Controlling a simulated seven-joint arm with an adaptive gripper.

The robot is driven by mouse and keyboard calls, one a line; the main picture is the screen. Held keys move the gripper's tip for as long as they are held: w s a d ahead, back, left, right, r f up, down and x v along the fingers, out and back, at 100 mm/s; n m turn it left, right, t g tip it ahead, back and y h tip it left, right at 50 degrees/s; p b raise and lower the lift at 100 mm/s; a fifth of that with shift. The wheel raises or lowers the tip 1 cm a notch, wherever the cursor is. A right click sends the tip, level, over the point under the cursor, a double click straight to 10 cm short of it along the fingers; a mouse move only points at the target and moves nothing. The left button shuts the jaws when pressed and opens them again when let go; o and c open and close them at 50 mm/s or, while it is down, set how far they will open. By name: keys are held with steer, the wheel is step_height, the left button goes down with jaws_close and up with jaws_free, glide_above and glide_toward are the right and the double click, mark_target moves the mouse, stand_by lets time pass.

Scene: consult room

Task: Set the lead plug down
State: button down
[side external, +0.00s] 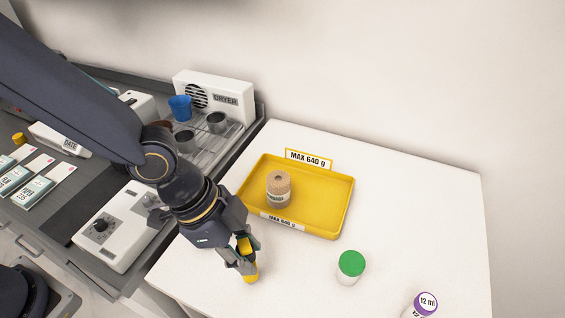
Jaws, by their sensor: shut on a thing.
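My gripper (246,263) is low over the white tabletop, just off the near left corner of the yellow tray.
A tan, labelled jar (278,189) stands in the tray. A green-capped jar (351,266) and a purple-capped "12 ml" vial (425,304) are at the right front. A dryer (214,92) with a rack and cups is at the back left. The tabletop right of the tray is clear.

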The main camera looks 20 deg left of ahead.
steer(key=shift+f, duration=0.15)
steer(key=c, duration=0.8)
jaws_free()
steer(key=shift+c, duration=0.2)
steer(key=shift+r, duration=0.3)
steer(key=v, duration=1.2)
steer(key=s+a+r+n+t+y, duration=0.1)
steer(key=a+r+n+t+y, duration=0.1)
steer(key=a+n, duration=0.5)
steer(key=s+a+r+n+t+y, duration=0.2)
steer(key=a+n, duration=0.5)
steer(key=a, duration=1)
steer(key=shift+a, duration=0.25)
